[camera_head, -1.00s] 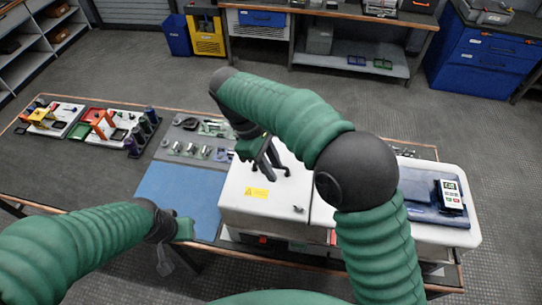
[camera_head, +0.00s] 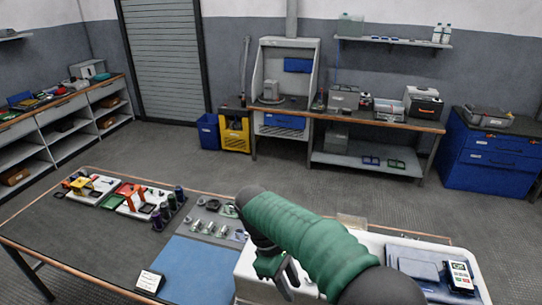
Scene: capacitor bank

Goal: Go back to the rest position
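My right arm reaches up from the lower right, and its gripper (camera_head: 288,280) points down over the white cabinet (camera_head: 250,283) at the table's front. Its dark fingers are small and partly cut by shadow; a gap shows between them and I see nothing held. My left gripper is out of the picture. The rest of the cabinet's top is hidden behind my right arm.
The workbench (camera_head: 70,235) carries trays of coloured parts (camera_head: 130,200), a blue mat (camera_head: 190,268) and a small white sign (camera_head: 149,281). Open floor (camera_head: 330,190) lies beyond, before the back bench.

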